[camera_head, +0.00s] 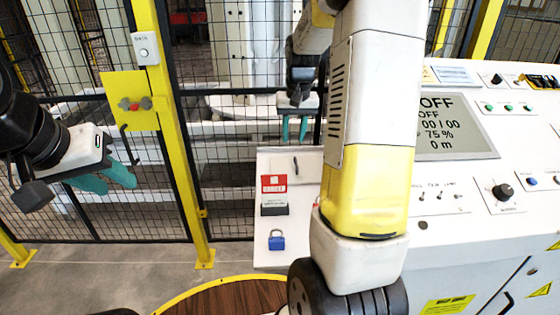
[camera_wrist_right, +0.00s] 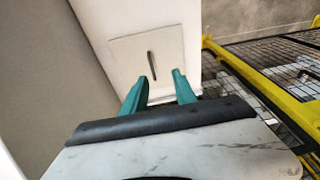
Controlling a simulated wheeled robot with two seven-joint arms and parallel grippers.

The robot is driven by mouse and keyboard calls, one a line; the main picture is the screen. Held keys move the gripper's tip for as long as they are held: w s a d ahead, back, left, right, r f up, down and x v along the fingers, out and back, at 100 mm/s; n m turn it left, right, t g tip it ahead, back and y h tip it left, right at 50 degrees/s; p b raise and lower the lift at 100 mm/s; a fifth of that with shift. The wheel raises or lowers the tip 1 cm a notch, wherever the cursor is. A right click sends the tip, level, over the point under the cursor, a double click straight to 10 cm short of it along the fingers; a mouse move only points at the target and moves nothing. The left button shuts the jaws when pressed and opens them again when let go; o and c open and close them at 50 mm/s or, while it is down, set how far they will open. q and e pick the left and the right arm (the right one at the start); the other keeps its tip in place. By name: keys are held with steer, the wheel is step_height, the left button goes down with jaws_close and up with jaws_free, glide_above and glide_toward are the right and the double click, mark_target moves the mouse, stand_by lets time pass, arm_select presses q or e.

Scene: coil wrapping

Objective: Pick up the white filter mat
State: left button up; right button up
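A pale, flat square sheet (camera_wrist_right: 128,60) with a dark slot or hook (camera_wrist_right: 152,65) at its middle lies against a white panel in the right wrist view. I cannot tell for certain whether it is the white filter mat. The dark hook also shows in the head view (camera_head: 295,164), near the top of the panel. My right gripper (camera_head: 294,130) is open and empty, in front of and above that panel. Its teal fingers also show apart in the right wrist view (camera_wrist_right: 160,90). My left gripper (camera_head: 108,181) is open and empty at the left, away from the panel.
A control console (camera_head: 470,200) stands at right. A yellow-black mesh fence (camera_head: 180,120) runs behind. A round brown wooden surface (camera_head: 225,300) is at the bottom. My right arm hides part of the middle.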

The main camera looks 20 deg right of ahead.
glide_above(296, 162)
steer(key=shift+g, duration=0.3)
steer(key=f, duration=0.4)
steer(key=shift+s, duration=0.4)
steer(key=f, duration=0.5)
steer(key=w+f, duration=0.1)
steer(key=f, duration=0.2)
steer(key=shift+r, duration=0.1)
steer(key=shift+c, duration=0.3)
jaws_close()
